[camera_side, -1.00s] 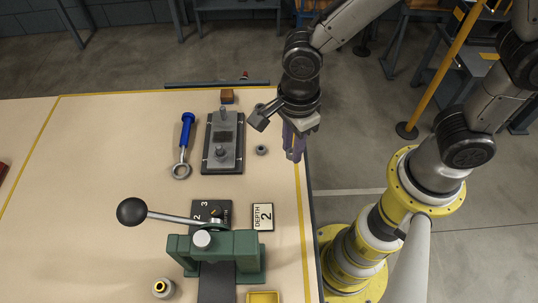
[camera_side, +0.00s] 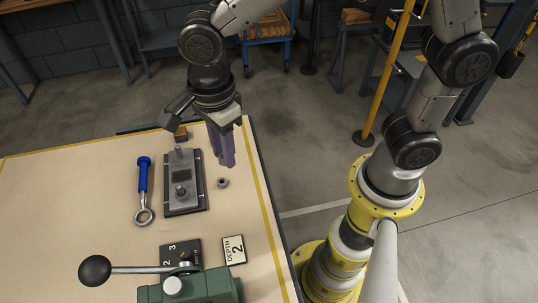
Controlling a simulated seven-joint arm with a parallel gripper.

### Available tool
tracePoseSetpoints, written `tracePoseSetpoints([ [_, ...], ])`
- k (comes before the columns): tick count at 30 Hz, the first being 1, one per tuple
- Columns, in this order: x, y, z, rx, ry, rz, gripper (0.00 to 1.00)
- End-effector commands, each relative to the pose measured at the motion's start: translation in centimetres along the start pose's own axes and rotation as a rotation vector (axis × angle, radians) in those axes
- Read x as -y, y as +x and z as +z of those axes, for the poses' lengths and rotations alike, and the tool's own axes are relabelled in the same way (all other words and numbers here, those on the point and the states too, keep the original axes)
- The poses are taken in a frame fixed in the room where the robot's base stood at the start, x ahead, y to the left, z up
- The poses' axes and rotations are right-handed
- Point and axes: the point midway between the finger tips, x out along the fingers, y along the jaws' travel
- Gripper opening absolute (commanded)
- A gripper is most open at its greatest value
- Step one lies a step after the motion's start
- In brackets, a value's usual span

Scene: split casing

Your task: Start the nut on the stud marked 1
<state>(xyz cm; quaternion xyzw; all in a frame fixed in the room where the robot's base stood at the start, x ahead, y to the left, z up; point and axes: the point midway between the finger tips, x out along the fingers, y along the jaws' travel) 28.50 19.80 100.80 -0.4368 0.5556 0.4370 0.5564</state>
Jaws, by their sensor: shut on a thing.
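The grey split casing (camera_side: 183,174) lies on a dark base plate on the table, with one upright stud (camera_side: 179,153) at its far end and another (camera_side: 181,191) at its near end. I cannot read which stud is marked 1. A small grey nut-like ring (camera_side: 223,183) lies on the table just right of the casing. My gripper (camera_side: 228,162) points down, to the right of the casing and just above the ring in the picture. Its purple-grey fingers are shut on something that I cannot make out. Its height above the table is unclear.
A blue-handled ring tool (camera_side: 144,188) lies left of the casing, and a small brown block (camera_side: 181,132) stands behind it. The table's right edge is close to my gripper.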

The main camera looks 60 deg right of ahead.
Motion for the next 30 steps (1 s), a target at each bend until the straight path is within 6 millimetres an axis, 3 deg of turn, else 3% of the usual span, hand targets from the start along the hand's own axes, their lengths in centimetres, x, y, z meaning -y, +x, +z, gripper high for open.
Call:
tracePoseSetpoints([
  [6,5.6,0.5,5.2,-0.003,0.006,0.003,0.0],
  [12,8.7,2.4,7.7,-0.002,0.016,0.002,0.0],
  [30,9.1,8.2,7.7,-0.002,0.023,0.002,0.0],
])
